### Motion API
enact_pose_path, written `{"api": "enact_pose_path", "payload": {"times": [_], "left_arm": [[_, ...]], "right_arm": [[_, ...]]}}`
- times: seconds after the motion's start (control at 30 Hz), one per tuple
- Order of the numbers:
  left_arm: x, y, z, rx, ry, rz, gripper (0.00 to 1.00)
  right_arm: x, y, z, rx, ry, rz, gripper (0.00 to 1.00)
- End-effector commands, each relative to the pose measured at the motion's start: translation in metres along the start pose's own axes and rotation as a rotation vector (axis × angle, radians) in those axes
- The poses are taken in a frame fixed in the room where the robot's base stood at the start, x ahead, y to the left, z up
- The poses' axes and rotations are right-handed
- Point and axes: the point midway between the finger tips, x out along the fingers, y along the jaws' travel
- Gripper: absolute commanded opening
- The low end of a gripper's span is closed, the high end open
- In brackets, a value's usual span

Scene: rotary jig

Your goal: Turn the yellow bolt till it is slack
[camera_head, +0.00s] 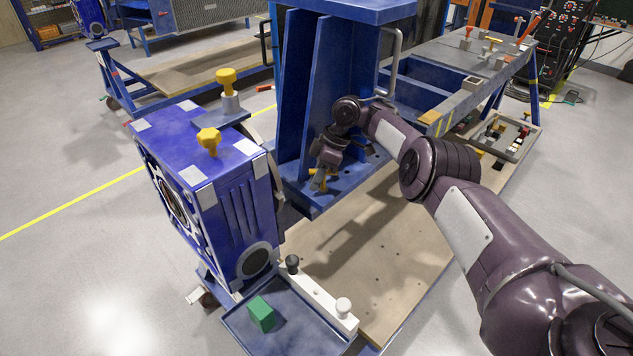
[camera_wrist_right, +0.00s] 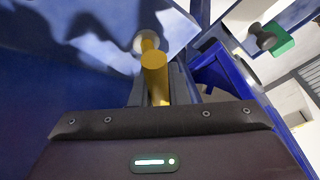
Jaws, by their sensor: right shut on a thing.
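The yellow bolt (camera_head: 313,173) sits low on the blue upright frame, at the tip of my right gripper (camera_head: 322,178). In the right wrist view the yellow bolt (camera_wrist_right: 154,74) is a yellow bar in front of a pale round collar on a blue surface. My right gripper (camera_wrist_right: 152,92) is shut on it, with the dark fingers partly hidden behind the bar. The gripper covers part of the bolt in the head view. My left gripper is not in view.
A blue housing (camera_head: 225,200) with two yellow knobs (camera_head: 226,80) (camera_head: 208,139) stands left of the frame. A tray (camera_head: 285,330) holding a green block (camera_head: 262,313) is in front. A white bar (camera_head: 318,292) with knobs lies beside it. A wooden deck (camera_head: 385,245) lies below my arm.

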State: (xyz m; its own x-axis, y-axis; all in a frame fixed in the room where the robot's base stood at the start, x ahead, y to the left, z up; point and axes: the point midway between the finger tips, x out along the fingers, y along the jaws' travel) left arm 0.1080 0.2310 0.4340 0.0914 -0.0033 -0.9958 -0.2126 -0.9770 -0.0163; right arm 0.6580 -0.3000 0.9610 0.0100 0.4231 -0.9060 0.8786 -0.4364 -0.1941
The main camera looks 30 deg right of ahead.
Motion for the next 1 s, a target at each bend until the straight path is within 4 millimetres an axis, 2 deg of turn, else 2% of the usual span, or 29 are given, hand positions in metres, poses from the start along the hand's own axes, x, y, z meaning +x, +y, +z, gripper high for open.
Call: {"api": "enact_pose_path", "payload": {"times": [0.33,0.37,0.5,0.8,1.0], "left_arm": [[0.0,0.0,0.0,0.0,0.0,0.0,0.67],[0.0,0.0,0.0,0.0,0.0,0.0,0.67],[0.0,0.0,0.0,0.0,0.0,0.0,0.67],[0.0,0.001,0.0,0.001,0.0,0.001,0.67],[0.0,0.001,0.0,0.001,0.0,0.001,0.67]], "right_arm": [[0.0,0.0,0.001,0.0,-0.003,-0.001,0.0],[0.0,0.0,0.001,0.0,-0.003,-0.001,0.17],[0.0,0.0,0.001,0.0,-0.002,-0.001,0.35],[-0.002,0.0,0.0,0.001,-0.001,0.0,0.36],[-0.028,0.001,-0.001,0.0,0.002,0.002,0.36]]}}
